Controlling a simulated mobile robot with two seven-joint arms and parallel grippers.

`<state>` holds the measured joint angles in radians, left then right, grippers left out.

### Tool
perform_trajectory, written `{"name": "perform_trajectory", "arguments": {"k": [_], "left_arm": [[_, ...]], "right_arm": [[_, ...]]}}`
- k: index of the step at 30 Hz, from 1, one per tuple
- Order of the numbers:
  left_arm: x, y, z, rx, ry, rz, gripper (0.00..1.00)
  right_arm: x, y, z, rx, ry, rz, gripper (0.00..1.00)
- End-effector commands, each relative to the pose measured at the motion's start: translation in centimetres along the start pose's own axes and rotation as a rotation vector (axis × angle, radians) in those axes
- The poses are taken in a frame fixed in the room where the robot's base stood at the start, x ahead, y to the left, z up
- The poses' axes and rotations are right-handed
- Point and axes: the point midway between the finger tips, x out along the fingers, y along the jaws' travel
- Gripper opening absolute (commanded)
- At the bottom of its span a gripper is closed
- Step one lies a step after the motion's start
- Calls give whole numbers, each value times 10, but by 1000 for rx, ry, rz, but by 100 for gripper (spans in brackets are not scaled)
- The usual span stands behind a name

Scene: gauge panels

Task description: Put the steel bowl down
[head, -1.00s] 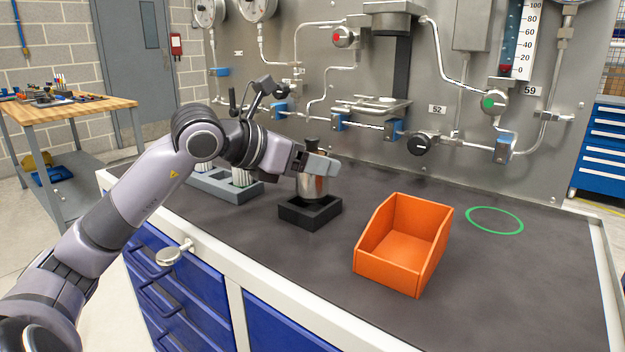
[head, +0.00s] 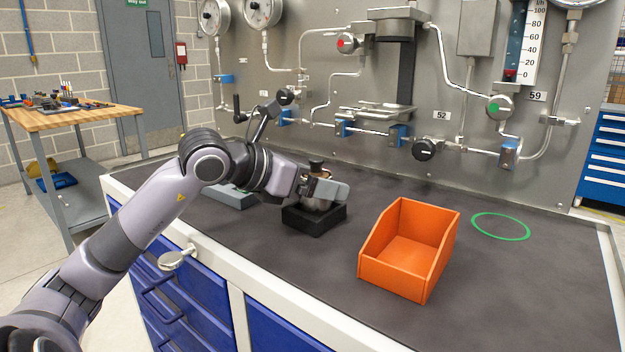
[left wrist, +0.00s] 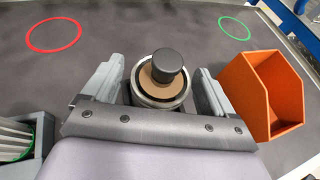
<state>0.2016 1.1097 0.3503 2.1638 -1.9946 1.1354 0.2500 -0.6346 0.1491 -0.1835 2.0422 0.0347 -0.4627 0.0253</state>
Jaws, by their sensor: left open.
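The steel bowl shows as a round steel vessel (head: 318,204) with a brown top and a black knob. It sits upright in the square black holder (head: 316,224) on the dark bench top; its lower part is hidden by the holder. In the left wrist view the vessel (left wrist: 160,98) stands between the fingers, knob toward the camera. My left gripper (head: 325,188) is around it at the level of its upper part. The fingers (left wrist: 157,85) are open, with a narrow gap on each side of the vessel. My right gripper is not in view.
An orange bin (head: 408,250) stands right of the holder. A green ring (head: 500,227) lies beyond it; a red ring (left wrist: 54,36) shows in the left wrist view. A grey rack (head: 232,196) is partly behind my arm. The gauge panel (head: 290,100) rises behind the bench.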

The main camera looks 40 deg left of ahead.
Motion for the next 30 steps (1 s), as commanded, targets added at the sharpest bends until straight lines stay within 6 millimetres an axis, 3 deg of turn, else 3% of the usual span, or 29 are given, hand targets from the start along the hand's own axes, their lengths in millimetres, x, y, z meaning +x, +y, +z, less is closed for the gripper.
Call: {"name": "perform_trajectory", "arguments": {"k": [8, 30], "left_arm": [[-12, 0, 2, -1, -1, 1, 87], [-110, 0, 3, -1, -2, 0, 87]], "right_arm": [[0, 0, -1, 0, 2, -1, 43], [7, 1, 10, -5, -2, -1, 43]]}}
